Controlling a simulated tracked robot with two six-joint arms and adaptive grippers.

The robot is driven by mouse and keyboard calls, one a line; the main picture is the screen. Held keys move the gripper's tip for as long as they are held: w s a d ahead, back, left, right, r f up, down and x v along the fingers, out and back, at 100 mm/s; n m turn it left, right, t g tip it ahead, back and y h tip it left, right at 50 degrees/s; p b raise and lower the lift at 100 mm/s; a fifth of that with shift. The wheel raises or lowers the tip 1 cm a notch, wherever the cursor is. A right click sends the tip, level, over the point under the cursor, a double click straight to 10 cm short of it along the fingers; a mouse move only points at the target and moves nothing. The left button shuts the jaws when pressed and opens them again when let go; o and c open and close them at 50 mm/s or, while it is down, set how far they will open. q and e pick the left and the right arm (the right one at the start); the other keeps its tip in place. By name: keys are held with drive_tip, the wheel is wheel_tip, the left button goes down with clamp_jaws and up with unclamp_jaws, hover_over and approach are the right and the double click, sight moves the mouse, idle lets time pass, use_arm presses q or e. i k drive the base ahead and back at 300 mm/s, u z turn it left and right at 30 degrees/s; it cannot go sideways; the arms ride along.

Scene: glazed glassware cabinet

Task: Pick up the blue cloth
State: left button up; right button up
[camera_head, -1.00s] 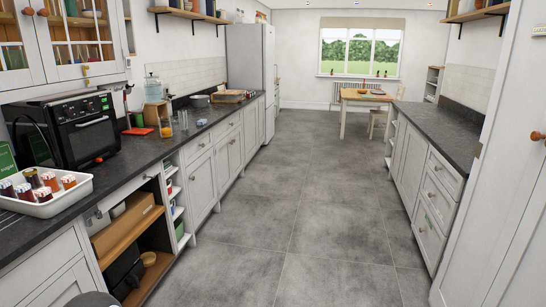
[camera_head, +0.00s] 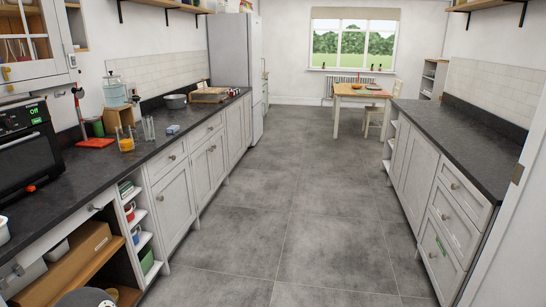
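A small pale blue item (camera_head: 172,129) lies on the left worktop, to the right of the clear glasses. It may be the blue cloth, but it is too small to tell. No other blue cloth shows clearly. Neither of my grippers is in view.
The left worktop (camera_head: 98,168) holds an oven (camera_head: 28,150), a red stand (camera_head: 95,142), glasses (camera_head: 148,128), an orange drink (camera_head: 126,144) and a wooden tray (camera_head: 209,95). The grey floor (camera_head: 290,190) is clear down the middle. The right worktop (camera_head: 455,145) is bare. A table (camera_head: 362,91) stands at the back.

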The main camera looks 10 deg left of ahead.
sight(173, 129)
drive_tip(key=u, duration=0.05)
drive_tip(key=i, duration=7.9)
drive_tip(key=u, duration=2.9)
